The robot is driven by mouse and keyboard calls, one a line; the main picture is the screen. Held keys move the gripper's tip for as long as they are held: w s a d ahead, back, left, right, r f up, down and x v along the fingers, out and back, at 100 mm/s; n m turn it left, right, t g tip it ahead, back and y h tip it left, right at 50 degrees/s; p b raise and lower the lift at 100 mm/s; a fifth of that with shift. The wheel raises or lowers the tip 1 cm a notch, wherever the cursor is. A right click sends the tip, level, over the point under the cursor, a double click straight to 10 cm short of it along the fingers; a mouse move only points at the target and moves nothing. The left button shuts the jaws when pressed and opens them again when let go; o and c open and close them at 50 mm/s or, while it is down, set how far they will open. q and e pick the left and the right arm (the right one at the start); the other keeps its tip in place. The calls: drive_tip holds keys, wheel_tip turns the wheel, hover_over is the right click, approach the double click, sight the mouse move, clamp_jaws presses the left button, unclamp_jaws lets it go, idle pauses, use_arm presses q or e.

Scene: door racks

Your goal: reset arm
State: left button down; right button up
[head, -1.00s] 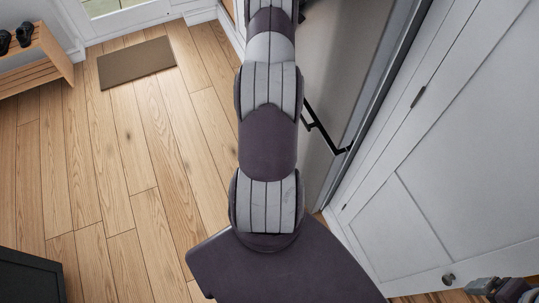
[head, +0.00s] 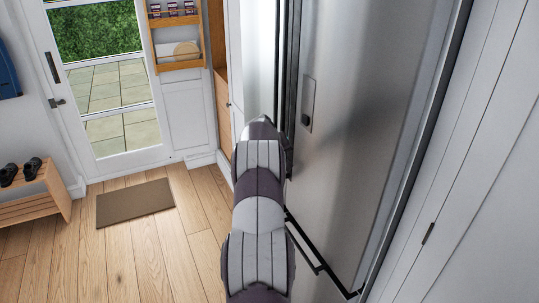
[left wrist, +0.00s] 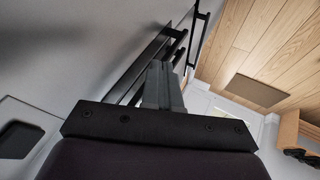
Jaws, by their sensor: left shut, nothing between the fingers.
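My left gripper (left wrist: 160,72) shows in the left wrist view with its grey fingers together and nothing between them. It is beside a pale, smooth surface, with dark handle-like bars (left wrist: 200,35) just beyond the fingertips. I cannot tell whether the fingers touch the bars. In the head view one of my arms rises from the bottom middle in front of the tall steel cabinet (head: 345,130); its gripper is hidden there. My right gripper is not in view.
A white panelled cupboard wall (head: 460,200) stands close on the right. A dark bar (head: 305,245) crosses the lower steel front. A glazed door (head: 105,90), doormat (head: 135,203) and shoe bench (head: 38,195) are at the left.

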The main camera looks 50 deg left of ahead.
use_arm(q)
drive_tip(key=d+b+v, duration=0.1)
drive_tip(key=b+v, duration=0.1)
drive_tip(key=v, duration=0.5)
drive_tip(key=s+d+f+g, duration=0.2)
drive_tip(key=d+f, duration=0.1)
drive_tip(key=f, duration=0.4)
drive_tip(key=s+d+f+m+g+h, duration=0.1)
drive_tip(key=d+f+m, duration=0.1)
drive_tip(key=d, duration=0.7)
drive_tip(key=d+f+m+g+h, duration=0.1)
drive_tip(key=d+f+m, duration=0.15)
drive_tip(key=d, duration=0.55)
drive_tip(key=s+d+m, duration=0.5)
drive_tip(key=d, duration=0.8)
drive_tip(key=s+d+r+m+g+h, duration=0.1)
drive_tip(key=s+d+m, duration=0.4)
drive_tip(key=d, duration=0.9)
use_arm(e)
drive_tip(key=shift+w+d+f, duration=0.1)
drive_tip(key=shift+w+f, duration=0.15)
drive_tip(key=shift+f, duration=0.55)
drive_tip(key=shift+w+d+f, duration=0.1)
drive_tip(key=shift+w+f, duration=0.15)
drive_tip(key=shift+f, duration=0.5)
